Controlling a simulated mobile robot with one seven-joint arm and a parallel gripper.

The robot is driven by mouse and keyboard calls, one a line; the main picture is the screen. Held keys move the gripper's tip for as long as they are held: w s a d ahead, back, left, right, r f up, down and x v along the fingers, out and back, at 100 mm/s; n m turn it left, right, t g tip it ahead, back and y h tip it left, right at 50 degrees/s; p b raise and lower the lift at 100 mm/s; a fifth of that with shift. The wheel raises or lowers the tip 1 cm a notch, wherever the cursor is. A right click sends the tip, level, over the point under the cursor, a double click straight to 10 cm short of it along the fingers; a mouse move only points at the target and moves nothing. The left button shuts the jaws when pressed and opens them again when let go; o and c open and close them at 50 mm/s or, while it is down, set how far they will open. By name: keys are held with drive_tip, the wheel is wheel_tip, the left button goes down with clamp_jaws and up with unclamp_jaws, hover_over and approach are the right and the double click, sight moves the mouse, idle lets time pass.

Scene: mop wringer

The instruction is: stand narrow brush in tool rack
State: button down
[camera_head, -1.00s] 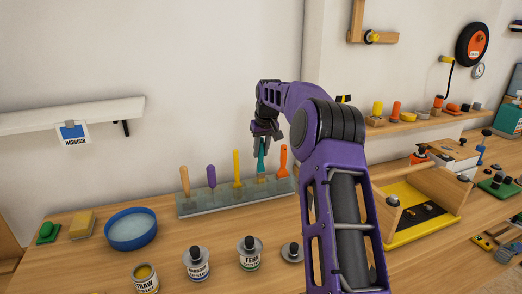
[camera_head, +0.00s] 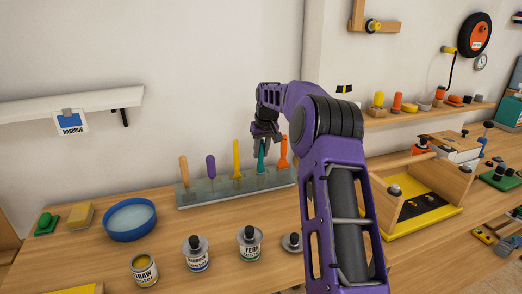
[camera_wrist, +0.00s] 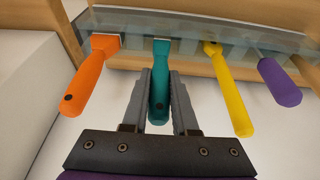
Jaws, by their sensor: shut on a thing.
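The tool rack (camera_head: 235,192), a long clear grey holder, stands on the bench against the wall. It holds several upright tools with coloured handles. My gripper (camera_head: 264,141) is over its right part, shut on a teal handle (camera_head: 262,157), likely the narrow brush. In the wrist view the teal handle (camera_wrist: 160,85) lies between both fingers of my gripper (camera_wrist: 160,90), and its far end reaches the rack (camera_wrist: 185,42). The fingers cover part of the handle. I cannot tell how deep its lower end sits or whether it has bristles.
An orange handle (camera_wrist: 91,75) and a yellow handle (camera_wrist: 229,88) flank the teal one closely. A purple handle (camera_wrist: 280,82) and a tan handle (camera_head: 184,172) stand farther along. A blue bowl (camera_head: 130,235) and tins (camera_head: 249,244) are in front. A wooden tray (camera_head: 440,190) is right.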

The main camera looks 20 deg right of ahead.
drive_tip(key=c, duration=0.6)
unclamp_jaws()
drive_tip(key=p+v, duration=0.1)
drive_tip(key=v, duration=1.6)
drive_tip(key=shift+r+p, duration=0.15)
drive_tip(key=shift+p, duration=0.2)
drive_tip(key=shift+s, duration=0.1)
